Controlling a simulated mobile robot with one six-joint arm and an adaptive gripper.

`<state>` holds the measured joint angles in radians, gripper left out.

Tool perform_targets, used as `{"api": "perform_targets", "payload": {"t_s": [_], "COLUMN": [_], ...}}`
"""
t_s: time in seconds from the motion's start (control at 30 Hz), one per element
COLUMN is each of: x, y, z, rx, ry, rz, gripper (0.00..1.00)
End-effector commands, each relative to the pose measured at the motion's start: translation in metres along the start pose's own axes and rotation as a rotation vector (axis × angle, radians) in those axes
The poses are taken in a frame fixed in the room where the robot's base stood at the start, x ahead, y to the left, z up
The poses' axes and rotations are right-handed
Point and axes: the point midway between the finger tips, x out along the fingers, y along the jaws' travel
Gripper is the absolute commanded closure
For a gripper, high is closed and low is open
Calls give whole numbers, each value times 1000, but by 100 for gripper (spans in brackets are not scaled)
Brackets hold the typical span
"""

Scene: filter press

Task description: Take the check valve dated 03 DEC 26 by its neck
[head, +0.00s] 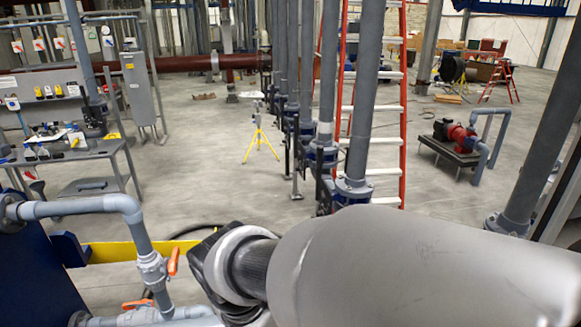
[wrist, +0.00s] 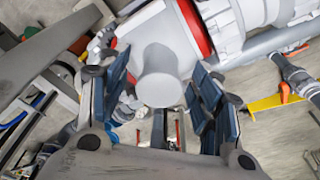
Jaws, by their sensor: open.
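In the wrist view my gripper (wrist: 160,82) is open, with its blue-padded fingers apart to left and right. A large pale grey valve-like body (wrist: 155,35) with a red ring fills the top of that view. Its rounded stub (wrist: 160,85) appears between the fingers, with a gap on each side. I cannot tell whether this body is the check valve, and no date is readable. In the head view my arm hides the gripper. Several small white, yellow and blue parts (head: 72,138) lie on the bench at left, too small to identify.
The grey bench (head: 100,150) stands at left. Grey piping (head: 135,213) with an orange handle (head: 173,261) and a yellow beam (head: 112,252) are at lower left. Upright pipes (head: 363,100) and an orange ladder (head: 403,110) stand in the middle. The floor between bench and pipes is largely clear.

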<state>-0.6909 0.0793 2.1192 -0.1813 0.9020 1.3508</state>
Motion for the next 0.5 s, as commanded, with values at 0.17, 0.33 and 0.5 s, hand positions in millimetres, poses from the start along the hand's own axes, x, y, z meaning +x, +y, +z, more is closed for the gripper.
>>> {"api": "perform_targets", "payload": {"t_s": [0.17, 0.33, 0.5], "x": [8, 8, 8], "y": [0, 0, 0], "z": [0, 0, 0], "rx": [0, 0, 0], "ry": [0, 0, 0], "rz": [0, 0, 0], "gripper": [41, 43, 55]}}
